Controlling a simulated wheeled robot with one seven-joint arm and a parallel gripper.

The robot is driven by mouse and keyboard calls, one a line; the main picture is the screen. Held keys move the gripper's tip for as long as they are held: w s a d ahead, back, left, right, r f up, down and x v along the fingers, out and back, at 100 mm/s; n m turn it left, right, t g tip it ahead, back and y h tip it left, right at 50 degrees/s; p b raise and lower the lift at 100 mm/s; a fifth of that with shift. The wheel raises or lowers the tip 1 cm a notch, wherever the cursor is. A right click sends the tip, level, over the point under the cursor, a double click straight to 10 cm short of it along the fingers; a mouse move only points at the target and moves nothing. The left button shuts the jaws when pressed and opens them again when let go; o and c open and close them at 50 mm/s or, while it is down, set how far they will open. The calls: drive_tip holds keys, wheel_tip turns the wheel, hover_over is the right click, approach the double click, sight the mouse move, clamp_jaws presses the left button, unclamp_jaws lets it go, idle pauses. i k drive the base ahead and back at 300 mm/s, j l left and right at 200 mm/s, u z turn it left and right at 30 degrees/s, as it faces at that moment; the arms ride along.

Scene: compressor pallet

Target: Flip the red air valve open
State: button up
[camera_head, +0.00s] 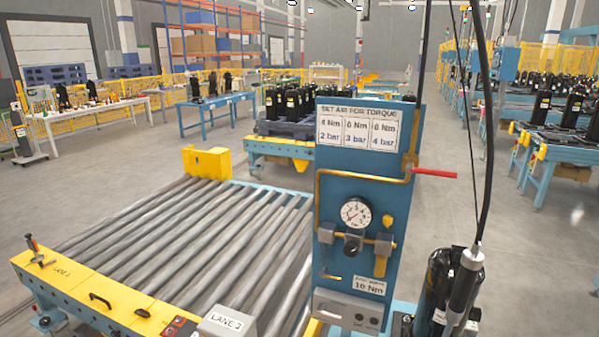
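The red air valve handle (436,173) sticks out to the right from the edge of a blue panel (340,272). It lies roughly level, dipping slightly to the right. Its left end meets a yellow pipe (362,177) that crosses the panel and bends upward at the right edge. Nothing touches the handle. A round pressure gauge (355,212) sits below the pipe; its needle is too small to read surely. My gripper is not in view.
A dark hose (483,130) hangs right of the handle, with a grey and black tool (463,290) at its lower end. A black cylinder (437,275) stands beside the tool. A roller conveyor (200,235) lies left of the panel. Open floor (545,260) shows at right.

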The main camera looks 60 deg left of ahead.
sight(410, 168)
drive_tip(key=u, duration=1.75)
